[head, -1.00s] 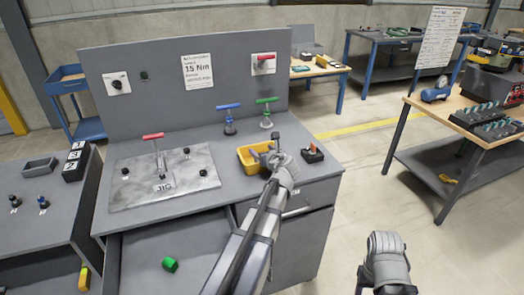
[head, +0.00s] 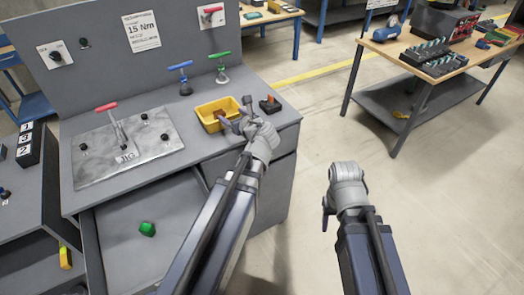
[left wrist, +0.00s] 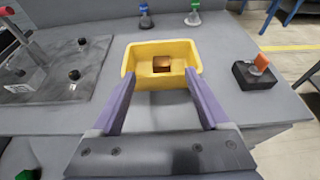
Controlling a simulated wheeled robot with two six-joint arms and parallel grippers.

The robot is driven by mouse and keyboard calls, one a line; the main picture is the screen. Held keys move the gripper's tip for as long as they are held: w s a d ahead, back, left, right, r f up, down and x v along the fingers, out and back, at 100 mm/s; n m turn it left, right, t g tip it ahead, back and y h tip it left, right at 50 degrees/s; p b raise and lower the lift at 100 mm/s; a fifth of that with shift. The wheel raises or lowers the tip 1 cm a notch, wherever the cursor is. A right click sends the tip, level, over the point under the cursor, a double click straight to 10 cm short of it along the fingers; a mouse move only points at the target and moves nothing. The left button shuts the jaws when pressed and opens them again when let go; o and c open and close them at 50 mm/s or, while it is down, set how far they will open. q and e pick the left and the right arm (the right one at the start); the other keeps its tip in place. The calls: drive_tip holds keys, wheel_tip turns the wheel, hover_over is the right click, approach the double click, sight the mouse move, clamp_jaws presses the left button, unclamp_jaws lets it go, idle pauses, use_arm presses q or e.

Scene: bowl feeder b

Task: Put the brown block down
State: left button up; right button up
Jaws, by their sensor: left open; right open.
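The brown block (left wrist: 162,64) lies inside the yellow bin (left wrist: 185,47) on the workbench, seen in the left wrist view. The bin also shows in the head view (head: 206,117), where I cannot clearly make out the block. My left gripper (left wrist: 160,77) is open, its two fingers spread apart at the bin's near side with the block between and beyond their tips. In the head view my left gripper (head: 234,113) is over the bin's right part and hides some of it. My right gripper (head: 327,212) is open and empty, over the floor right of the bench.
A black box with an orange top (head: 270,104) stands right of the bin. Blue (head: 183,78) and green (head: 220,68) handled tools stand behind it. The jig plate (head: 125,145) with a red handle is to the left.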

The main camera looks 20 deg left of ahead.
use_arm(q)
drive_tip(key=s+d+f+n+g+h, duration=0.3)
drive_tip(key=s+d+n, duration=0.3)
drive_tip(key=d, duration=0.3)
drive_tip(key=s+d+f+n+g+h, duration=0.3)
drive_tip(key=s+d+f+n, duration=0.3)
drive_tip(key=s+d+n, duration=0.1)
drive_tip(key=s+d+f+n+g+h, duration=0.3)
drive_tip(key=s+d+f+n, duration=0.2)
drive_tip(key=s+d+n, duration=0.2)
drive_tip(key=d+n, duration=0.2)
drive_tip(key=d, duration=0.2)
drive_tip(key=shift+f, duration=0.15)
